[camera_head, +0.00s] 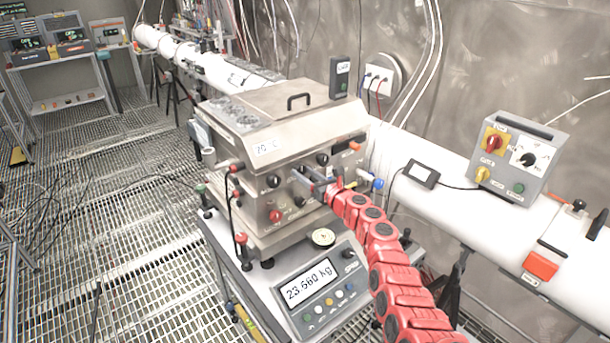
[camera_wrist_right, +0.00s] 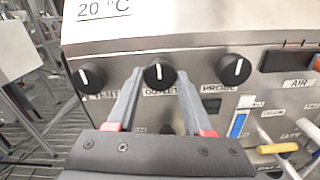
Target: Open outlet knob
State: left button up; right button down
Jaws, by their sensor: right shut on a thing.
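The outlet knob (camera_wrist_right: 159,76) is round and black, with a white mark pointing about straight up. It sits on the front of a steel box (camera_head: 270,157), above the label OUTLET. My right gripper (camera_wrist_right: 156,84) is shut on the knob, one grey finger on each side. In the head view, my right gripper (camera_head: 306,176) reaches the box front at the end of my red arm, and it largely hides the outlet knob. The vent knob (camera_wrist_right: 88,77) is left of the outlet knob and the probe knob (camera_wrist_right: 236,70) is right. My left gripper is not seen.
A scale display (camera_head: 308,284) reads 23.660 kg in front of the box. A white pipe (camera_head: 440,197) runs behind on the right. Grating floor is open at left.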

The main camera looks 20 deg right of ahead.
jog(key=n+b, duration=0.2)
jog(key=n, duration=0.1)
jog(key=n+b, duration=0.2)
jog(key=n, duration=0.1)
jog(key=n+b, duration=0.2)
jog(key=shift+f+n, duration=0.25)
jog(key=shift+n, duration=0.15)
jog(key=shift+r+n+b, duration=0.1)
jog(key=shift+n+b, duration=11.4)
jog(key=shift+b, duration=1.95)
